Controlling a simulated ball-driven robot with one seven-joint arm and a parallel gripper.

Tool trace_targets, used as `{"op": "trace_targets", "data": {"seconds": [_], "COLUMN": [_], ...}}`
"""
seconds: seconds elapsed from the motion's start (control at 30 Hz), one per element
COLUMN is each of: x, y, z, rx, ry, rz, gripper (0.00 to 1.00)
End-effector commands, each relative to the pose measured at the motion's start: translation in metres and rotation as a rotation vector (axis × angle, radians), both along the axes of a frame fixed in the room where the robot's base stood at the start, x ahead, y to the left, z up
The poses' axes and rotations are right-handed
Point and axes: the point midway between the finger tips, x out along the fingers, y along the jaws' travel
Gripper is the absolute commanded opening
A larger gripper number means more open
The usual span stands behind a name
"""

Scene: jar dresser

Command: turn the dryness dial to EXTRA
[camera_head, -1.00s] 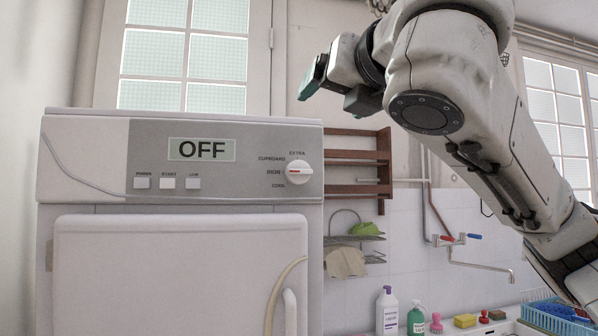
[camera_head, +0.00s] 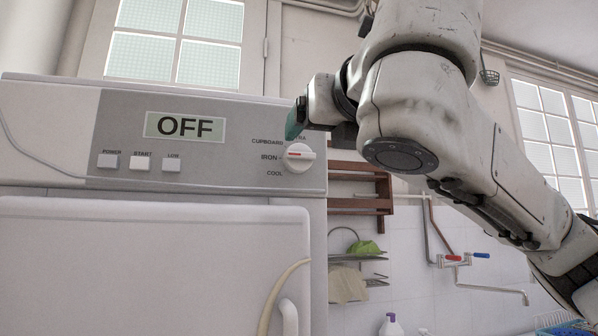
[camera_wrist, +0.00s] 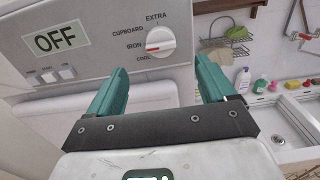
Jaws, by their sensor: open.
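The dryness dial (camera_head: 299,157) is a round white knob with a red mark on the right of the dryer's grey panel. Its red mark points left, toward IRON, in both current views. The labels around it read COOL, IRON, CUPBOARD and EXTRA; my gripper partly covers EXTRA in the head view. The dial also shows in the wrist view (camera_wrist: 160,41), beyond and between my fingertips. My gripper (camera_wrist: 202,75) has two teal fingers, spread apart and empty. In the head view, my gripper (camera_head: 293,126) is just above and left of the dial. Contact with the panel cannot be told.
The dryer display (camera_head: 185,127) reads OFF, above POWER, START and LOW buttons (camera_head: 140,162). A wooden rack (camera_head: 360,188) and wire shelf (camera_head: 357,268) hang right of the dryer. A tap (camera_head: 480,260) and a sink (camera_wrist: 290,125) are further right.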

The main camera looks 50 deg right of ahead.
Motion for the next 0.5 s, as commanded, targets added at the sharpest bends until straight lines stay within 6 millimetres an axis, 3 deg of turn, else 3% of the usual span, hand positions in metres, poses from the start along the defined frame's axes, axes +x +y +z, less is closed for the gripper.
{"op": "trace_targets", "data": {"seconds": [0.23,0.5], "x": [0.013,0.054], "y": [-0.010,-0.037], "z": [-0.002,-0.001], "rx": [0.003,0.004], "ry": [0.001,0.002], "rz": [-0.001,-0.001], "gripper": [0.84,0.84]}}
